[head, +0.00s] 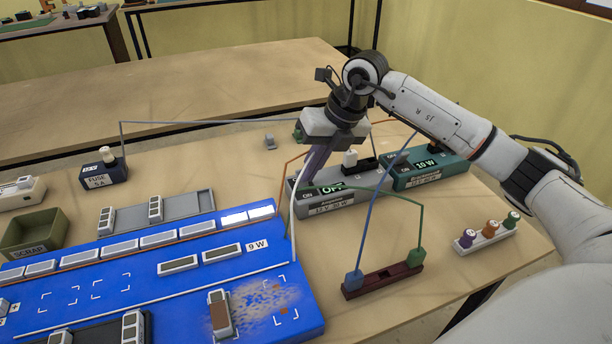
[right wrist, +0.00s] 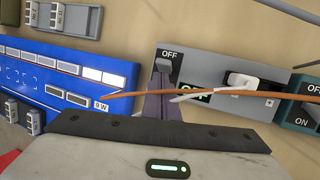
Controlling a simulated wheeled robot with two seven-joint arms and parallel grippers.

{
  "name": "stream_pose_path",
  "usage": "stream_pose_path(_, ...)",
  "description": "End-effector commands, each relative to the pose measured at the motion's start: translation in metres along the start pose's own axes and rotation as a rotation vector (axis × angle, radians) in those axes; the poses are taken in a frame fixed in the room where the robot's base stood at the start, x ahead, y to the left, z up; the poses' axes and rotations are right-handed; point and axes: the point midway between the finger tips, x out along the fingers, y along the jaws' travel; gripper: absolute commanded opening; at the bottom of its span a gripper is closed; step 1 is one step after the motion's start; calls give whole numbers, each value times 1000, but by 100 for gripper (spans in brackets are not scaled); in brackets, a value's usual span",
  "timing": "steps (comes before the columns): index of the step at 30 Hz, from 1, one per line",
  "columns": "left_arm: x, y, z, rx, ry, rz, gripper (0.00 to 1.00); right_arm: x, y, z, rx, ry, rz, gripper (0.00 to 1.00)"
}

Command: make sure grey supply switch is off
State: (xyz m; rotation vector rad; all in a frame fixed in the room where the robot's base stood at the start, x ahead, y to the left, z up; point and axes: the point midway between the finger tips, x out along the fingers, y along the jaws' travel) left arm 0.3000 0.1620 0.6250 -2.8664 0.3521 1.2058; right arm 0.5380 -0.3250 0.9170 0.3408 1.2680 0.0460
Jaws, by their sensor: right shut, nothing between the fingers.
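The grey supply (head: 328,207) stands on the table near the middle of the head view, and fills the upper right of the right wrist view (right wrist: 215,72). Its lit display (head: 333,188) reads OFF. In the right wrist view, its switch (right wrist: 163,66) shows beside an OFF label, partly hidden by my fingers. My right gripper (head: 311,178) is shut and empty, reaching down over the supply's left end. Its fingertips (right wrist: 160,78) are at the switch; I cannot tell whether they touch it. My left gripper is not in view.
A teal supply (head: 430,182) with a 10 W display stands right of the grey one. Orange, white, blue and green wires run close around my right gripper. The blue lightbox panel (head: 150,285) lies left. A maroon terminal block (head: 383,282) stands in front.

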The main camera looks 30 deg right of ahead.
Motion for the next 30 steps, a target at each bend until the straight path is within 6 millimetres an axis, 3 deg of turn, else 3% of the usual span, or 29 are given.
stream_pose_path(11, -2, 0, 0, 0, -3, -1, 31, -7, 2, -8, 0, -2, 1, 0)
stream_pose_path(30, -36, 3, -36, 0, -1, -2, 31, -66, 19, 9, 0, -4, 1, 0)
